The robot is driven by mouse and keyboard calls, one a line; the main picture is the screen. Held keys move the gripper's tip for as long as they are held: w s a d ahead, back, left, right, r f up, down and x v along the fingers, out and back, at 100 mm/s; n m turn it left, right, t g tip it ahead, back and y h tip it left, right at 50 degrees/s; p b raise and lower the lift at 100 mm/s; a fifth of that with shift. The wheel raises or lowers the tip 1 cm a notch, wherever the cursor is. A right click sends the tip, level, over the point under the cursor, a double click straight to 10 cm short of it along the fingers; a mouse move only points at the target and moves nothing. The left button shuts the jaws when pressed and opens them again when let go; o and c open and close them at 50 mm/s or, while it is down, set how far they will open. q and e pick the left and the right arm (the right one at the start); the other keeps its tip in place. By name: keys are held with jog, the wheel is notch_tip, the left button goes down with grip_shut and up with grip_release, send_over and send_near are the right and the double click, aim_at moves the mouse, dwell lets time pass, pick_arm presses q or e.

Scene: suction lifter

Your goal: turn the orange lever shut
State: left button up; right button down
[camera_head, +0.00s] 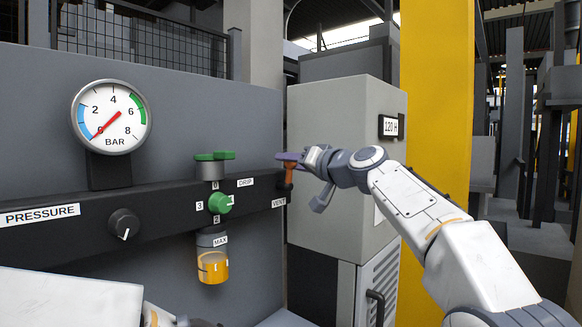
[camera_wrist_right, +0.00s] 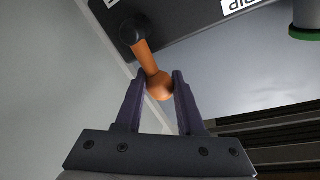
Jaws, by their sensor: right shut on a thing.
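The orange lever (camera_head: 288,177) sits at the right end of the dark bar, just above the VENT label (camera_head: 279,203). In the right wrist view the lever (camera_wrist_right: 149,62) runs from a round black hub (camera_wrist_right: 135,30) to a rounded end between my fingers. My right gripper (camera_head: 289,160) is shut on that end; its fingers also show in the wrist view (camera_wrist_right: 160,90). In the head view the gripper partly hides the lever's upper part. My left arm shows at the bottom left, with only a dark bit near its hand visible, so its jaws cannot be read.
A round pressure gauge (camera_head: 111,115) has its needle near 0. Left of the lever are a green handle (camera_head: 214,156), a green knob (camera_head: 220,203) and a bowl of amber liquid (camera_head: 213,267). A black knob (camera_head: 124,224) is farther left. A grey cabinet (camera_head: 345,110) stands behind my right gripper.

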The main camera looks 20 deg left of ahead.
jog(key=shift+a+f, duration=0.1)
jog(key=shift+f, duration=0.05)
jog(key=c, duration=0.5)
grip_release()
jog(key=shift+s+d+b, duration=0.15)
jog(key=shift+d+b, duration=0.2)
jog(key=shift+b, duration=0.05)
jog(key=b+v, duration=0.6)
jog(key=v, duration=0.3)
jog(key=shift+s+d+b, duration=0.25)
jog(key=shift+d+b, duration=0.05)
jog(key=shift+d, duration=0.05)
